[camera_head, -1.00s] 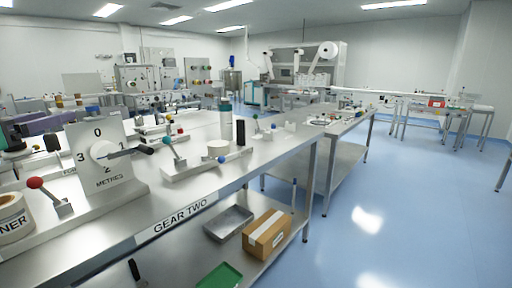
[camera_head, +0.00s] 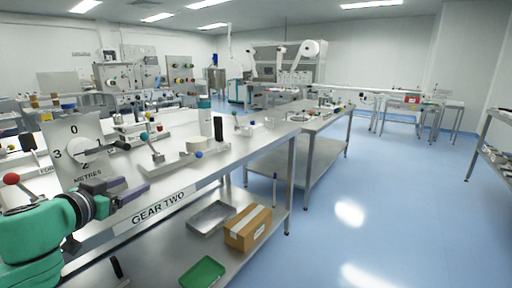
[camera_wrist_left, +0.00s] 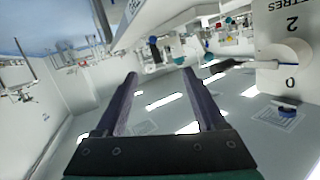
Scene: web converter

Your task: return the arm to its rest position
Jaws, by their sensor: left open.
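My left arm, green with a dark wrist, comes in at the lower left of the head view. Its left gripper (camera_head: 134,188) is open, with nothing between its two purple-grey fingers. It is above the front edge of the steel bench (camera_head: 225,160), in front of the white dial panel (camera_head: 72,150) with its numbers and "METRES" label. In the left wrist view the fingers (camera_wrist_left: 160,75) stand apart and empty, and the picture is tilted nearly upside down. The dial panel (camera_wrist_left: 283,55) shows there at the right, clear of the fingers. My right gripper is out of view.
Levers with a red knob (camera_head: 11,179) and a blue knob (camera_head: 198,154) stand on the bench. A cardboard box (camera_head: 247,228), a grey tray (camera_head: 211,217) and a green tray (camera_head: 202,272) lie on the lower shelf. Blue floor (camera_head: 400,210) is open at the right.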

